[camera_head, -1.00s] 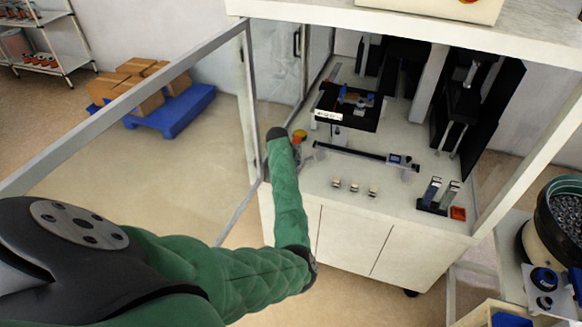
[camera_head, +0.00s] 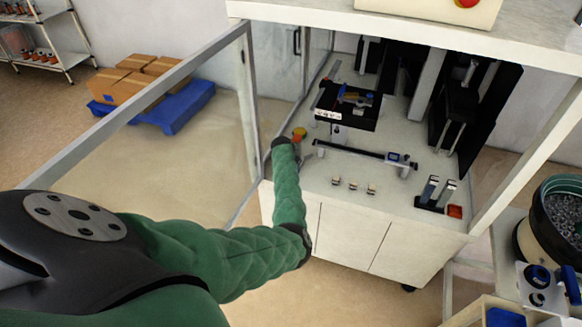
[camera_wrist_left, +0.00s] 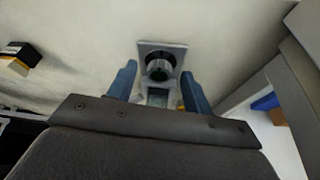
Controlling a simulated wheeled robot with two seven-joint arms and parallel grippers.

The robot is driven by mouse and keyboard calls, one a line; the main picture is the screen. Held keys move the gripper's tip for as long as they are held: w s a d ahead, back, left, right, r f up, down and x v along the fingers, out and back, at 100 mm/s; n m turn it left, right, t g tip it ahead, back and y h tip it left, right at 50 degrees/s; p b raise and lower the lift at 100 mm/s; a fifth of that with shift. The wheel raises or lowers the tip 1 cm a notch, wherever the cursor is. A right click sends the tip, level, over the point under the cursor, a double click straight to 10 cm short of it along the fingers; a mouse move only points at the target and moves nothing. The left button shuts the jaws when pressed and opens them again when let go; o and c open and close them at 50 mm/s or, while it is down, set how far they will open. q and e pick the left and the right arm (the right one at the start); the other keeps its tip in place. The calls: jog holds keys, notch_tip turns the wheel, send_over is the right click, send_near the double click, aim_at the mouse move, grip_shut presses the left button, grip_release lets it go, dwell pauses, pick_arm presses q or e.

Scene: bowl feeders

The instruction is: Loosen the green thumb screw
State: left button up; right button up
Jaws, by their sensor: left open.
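In the left wrist view a dark round knob with a faint green tint (camera_wrist_left: 160,67), which looks like the thumb screw, sits on a grey square plate (camera_wrist_left: 147,49) on the pale surface. My left gripper (camera_wrist_left: 158,74) is open, its two blue fingers apart on either side of the knob's line. I cannot tell how deep the fingertips reach beside it. No contact with the knob shows. In the head view my green left arm hides the gripper and the knob. My right gripper is in neither view.
The arm reaches into the machine cabinet past its frame post (camera_head: 250,95). A rail (camera_head: 350,151) and several small parts lie to the right. A yellow-black block (camera_wrist_left: 20,57) shows at left in the wrist view.

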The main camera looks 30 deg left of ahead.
pick_arm(q)
jog(key=c, duration=1)
jog(key=shift+o, duration=0.2)
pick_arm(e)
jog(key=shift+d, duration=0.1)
